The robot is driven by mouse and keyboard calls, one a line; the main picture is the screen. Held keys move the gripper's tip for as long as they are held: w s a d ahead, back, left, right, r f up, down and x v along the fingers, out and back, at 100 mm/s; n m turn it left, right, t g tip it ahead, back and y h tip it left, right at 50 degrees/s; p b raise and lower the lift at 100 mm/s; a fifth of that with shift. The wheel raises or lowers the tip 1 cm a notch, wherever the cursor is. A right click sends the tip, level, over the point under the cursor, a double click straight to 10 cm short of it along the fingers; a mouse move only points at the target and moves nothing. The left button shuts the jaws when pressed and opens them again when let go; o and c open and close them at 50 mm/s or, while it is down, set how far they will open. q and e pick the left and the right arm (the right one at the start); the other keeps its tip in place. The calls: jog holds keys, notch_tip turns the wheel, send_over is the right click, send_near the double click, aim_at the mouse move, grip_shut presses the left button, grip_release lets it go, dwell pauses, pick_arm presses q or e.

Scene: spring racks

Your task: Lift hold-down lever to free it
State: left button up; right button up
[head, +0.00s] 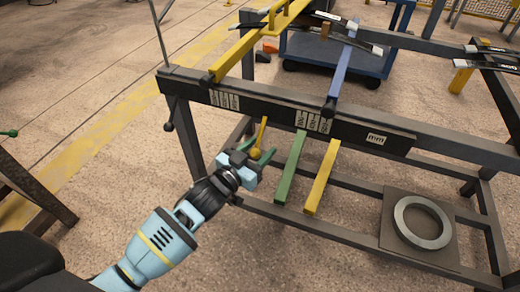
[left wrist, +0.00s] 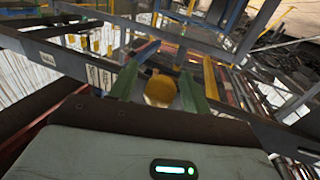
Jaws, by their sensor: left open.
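In the left wrist view the knob (left wrist: 160,90) sits between the two green fingertips (left wrist: 158,86). I cannot tell whether either finger touches it. My right gripper is in neither view.
A green bar (head: 291,170) and a yellow bar (head: 322,178) stick out just right of my left gripper. The dark labelled rail (head: 270,107) runs above. A plate with a grey ring (head: 422,222) lies at lower right. A blue cart (head: 340,52) stands behind.

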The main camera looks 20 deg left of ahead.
pick_arm(q)
jog(key=shift+w+d, duration=0.1)
jog(key=shift+w, duration=0.15)
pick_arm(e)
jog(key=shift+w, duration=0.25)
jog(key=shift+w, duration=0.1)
pick_arm(q)
grip_shut()
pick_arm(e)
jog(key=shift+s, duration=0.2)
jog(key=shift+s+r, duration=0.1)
